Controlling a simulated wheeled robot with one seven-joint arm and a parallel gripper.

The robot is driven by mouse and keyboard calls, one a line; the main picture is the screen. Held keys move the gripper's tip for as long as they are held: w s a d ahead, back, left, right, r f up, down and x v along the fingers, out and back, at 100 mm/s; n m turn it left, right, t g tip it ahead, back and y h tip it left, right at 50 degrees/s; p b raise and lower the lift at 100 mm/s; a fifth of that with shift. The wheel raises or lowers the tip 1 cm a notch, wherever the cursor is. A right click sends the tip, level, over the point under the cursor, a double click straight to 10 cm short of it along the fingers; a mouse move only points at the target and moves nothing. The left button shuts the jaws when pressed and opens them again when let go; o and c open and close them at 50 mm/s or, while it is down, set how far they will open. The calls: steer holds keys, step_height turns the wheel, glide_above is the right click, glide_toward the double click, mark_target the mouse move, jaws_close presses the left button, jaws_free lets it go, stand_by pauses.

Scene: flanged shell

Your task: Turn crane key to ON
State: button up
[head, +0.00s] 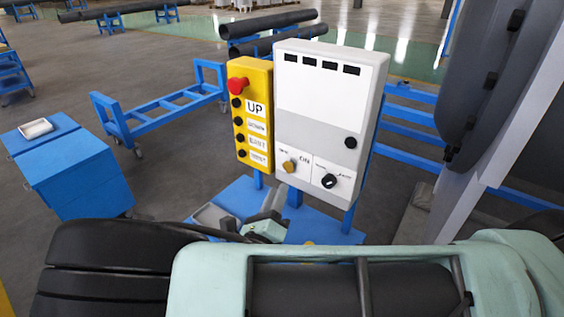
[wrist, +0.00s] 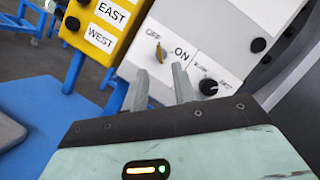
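The crane key is a small yellow knob (head: 289,166) low on the white and grey control panel (head: 322,125). It also shows in the wrist view (wrist: 160,53), between the label OFF at its upper left and ON at its right. Its handle looks roughly upright in the wrist view, nearer OFF than ON. My gripper (wrist: 160,69) is open, with its two grey fingers apart and pointing toward the panel below the key. Nothing is between the fingers. In the head view my gripper (head: 274,202) is below the panel, partly hidden by my own arm.
A black rotary knob (head: 329,181) sits close right of the key. A yellow button box (head: 250,115) with a red stop button (head: 238,85) adjoins the panel's left side. A blue cabinet (head: 67,168) stands left; a large dark structure (head: 490,75) stands right.

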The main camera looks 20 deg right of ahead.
mark_target(289, 166)
steer(key=p+x, duration=0.2)
steer(key=x, duration=0.5)
jaws_close()
